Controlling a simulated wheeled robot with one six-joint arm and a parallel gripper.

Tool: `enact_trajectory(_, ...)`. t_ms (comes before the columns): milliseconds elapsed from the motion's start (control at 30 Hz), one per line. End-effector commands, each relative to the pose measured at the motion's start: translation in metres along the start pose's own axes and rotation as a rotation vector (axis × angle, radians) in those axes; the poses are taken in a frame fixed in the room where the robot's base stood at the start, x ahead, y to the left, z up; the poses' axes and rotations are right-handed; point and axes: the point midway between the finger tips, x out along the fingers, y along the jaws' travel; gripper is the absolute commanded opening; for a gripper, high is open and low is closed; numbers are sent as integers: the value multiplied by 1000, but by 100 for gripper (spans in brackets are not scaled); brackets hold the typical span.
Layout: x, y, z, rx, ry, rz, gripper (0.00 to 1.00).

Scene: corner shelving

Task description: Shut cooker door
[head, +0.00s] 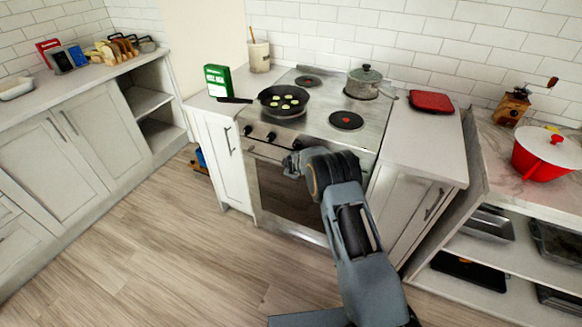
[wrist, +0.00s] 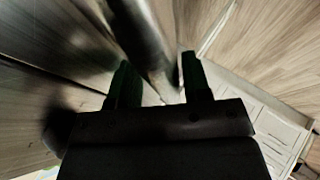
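The cooker (head: 275,130) stands between two white cupboards in the head view. Its door (head: 283,195) is the front panel with a dark window; it looks upright or nearly so, and I cannot tell whether a small gap is left at its top. The metal door handle (head: 262,156) runs across the top of the door. My gripper (head: 290,166) is at the handle's right part, and my arm hides the right side of the door. In the wrist view my gripper (wrist: 157,66) has its two dark fingers apart, with a metal bar (wrist: 147,35), likely the handle, running between them; contact is unclear.
A black frying pan (head: 284,101) and a lidded grey pot (head: 367,82) stand on the hob. The control knobs (head: 270,136) sit just above the door handle. A white cupboard (head: 408,210) is right of my arm. The wooden floor (head: 160,245) is clear to the left.

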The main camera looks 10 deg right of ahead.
Motion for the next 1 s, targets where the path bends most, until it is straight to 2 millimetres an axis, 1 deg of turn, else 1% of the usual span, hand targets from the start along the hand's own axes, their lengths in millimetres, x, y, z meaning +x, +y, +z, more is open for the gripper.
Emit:
enact_trajectory(33,0,3,3,4,-5,5,48)
enact_trajectory(167,-2,2,3,4,-7,5,48)
enact_trajectory(267,-7,2,3,4,-6,5,48)
enact_trajectory(367,-17,0,1,1,-2,5,48)
enact_trajectory(433,-26,-3,0,0,-1,3,48)
enact_trajectory(800,-97,-1,-3,-3,3,1,48)
enact_trajectory(1000,-124,0,-3,-2,2,0,48)
